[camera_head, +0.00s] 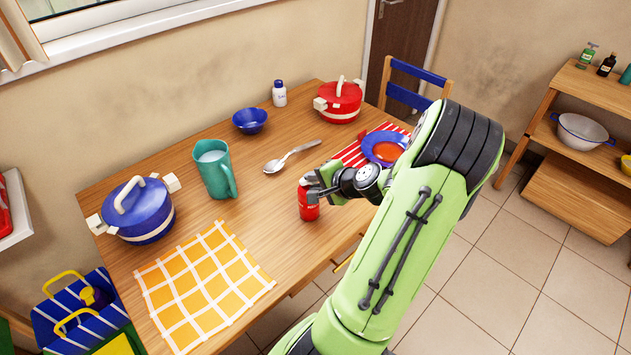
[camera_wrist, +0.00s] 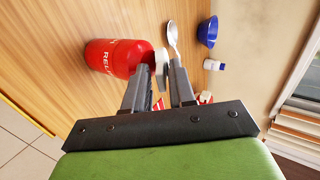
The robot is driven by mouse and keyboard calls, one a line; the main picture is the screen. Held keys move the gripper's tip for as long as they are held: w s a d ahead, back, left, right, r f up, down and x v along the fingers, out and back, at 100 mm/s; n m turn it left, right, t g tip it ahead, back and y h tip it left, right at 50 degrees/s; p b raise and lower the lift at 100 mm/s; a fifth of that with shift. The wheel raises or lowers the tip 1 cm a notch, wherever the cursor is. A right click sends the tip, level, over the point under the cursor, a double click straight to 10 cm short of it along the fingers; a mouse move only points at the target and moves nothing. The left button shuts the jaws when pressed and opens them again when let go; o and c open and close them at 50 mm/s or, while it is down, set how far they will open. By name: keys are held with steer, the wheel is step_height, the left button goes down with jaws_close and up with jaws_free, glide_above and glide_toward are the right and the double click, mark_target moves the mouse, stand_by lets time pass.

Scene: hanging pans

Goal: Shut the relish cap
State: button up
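The red relish bottle (camera_head: 308,208) stands upright near the front edge of the wooden table. In the wrist view the bottle (camera_wrist: 112,57) shows part of its white lettering. Its pale cap (camera_wrist: 161,66) shows almost edge-on at the bottle's top; I cannot tell how far it is tilted or open. My gripper (camera_head: 318,186) is at the top of the bottle and hides the cap in the head view. In the wrist view my gripper's fingers (camera_wrist: 158,70) are apart, with the cap seen between them; contact is unclear.
A spoon (camera_head: 291,158) and a teal pitcher (camera_head: 214,170) are behind and left of the bottle. A blue plate (camera_head: 370,148) on a striped cloth is to the right. A blue pot (camera_head: 143,215) and a yellow checked cloth (camera_head: 205,285) are at left. Bare tabletop surrounds the bottle.

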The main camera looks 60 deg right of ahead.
steer(key=shift+o, duration=0.6)
